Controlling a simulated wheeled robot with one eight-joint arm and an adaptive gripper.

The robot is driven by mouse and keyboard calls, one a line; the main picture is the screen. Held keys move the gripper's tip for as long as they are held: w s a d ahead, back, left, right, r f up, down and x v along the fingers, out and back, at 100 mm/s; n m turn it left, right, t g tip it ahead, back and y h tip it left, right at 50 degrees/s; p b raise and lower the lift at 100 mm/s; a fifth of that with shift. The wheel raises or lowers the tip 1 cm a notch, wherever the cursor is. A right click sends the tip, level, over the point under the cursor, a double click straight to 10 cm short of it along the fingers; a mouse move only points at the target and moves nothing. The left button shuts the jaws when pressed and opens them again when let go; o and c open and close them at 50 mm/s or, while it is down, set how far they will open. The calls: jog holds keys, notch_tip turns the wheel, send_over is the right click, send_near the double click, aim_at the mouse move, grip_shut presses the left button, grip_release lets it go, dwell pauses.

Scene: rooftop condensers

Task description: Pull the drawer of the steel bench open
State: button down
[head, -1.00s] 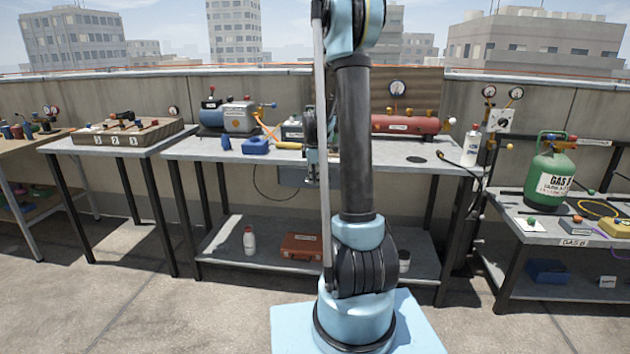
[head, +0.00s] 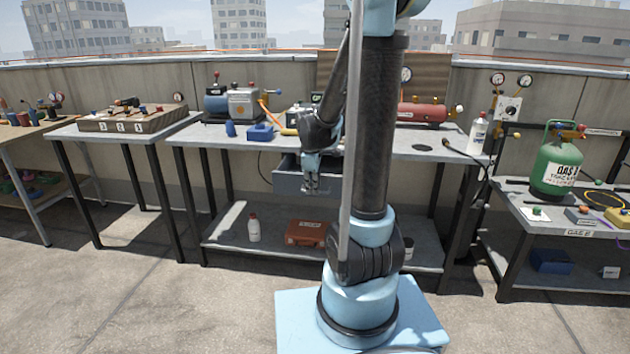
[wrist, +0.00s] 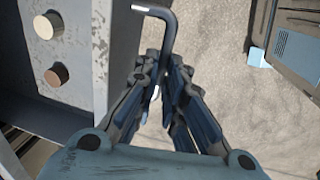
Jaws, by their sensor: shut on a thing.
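The steel bench (head: 200,141) stands across the middle of the head view. Its grey drawer (head: 286,178) sticks out from under the top, with part of its inside showing; my arm hides its right part. My gripper (head: 311,189) is at the drawer's front. In the wrist view the drawer's worn grey front (wrist: 98,60) runs along the left, with the dark inside beyond it. A dark bent bar (wrist: 168,28), seemingly the drawer's handle, runs between my fingers (wrist: 160,85), which are shut on it. Where the bar joins the front is not clear.
The bench's lower shelf holds a white bottle (head: 253,228) and a red-brown case (head: 304,232). A green gas cylinder (head: 558,165) stands on the right-hand table. Bare concrete floor lies in front.

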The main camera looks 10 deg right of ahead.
jog(key=shift+s+a, duration=0.3)
jog(key=shift+s, duration=0.6)
jog(key=shift+s+a, duration=0.3)
jog(key=shift+s, duration=0.6)
jog(key=c, duration=1.7)
grip_release()
jog(key=shift+r, duration=0.1)
jog(key=shift+s+a+r, duration=0.1)
jog(key=shift+s+r, duration=0.25)
jog(key=shift+r, duration=1.6)
jog(key=shift+s+a+r, duration=0.1)
jog(key=shift+s+r, duration=0.2)
jog(key=shift+r, duration=1.6)
jog(key=shift+s+a+r, duration=0.1)
jog(key=shift+s+r, duration=0.25)
jog(key=shift+r, duration=1.6)
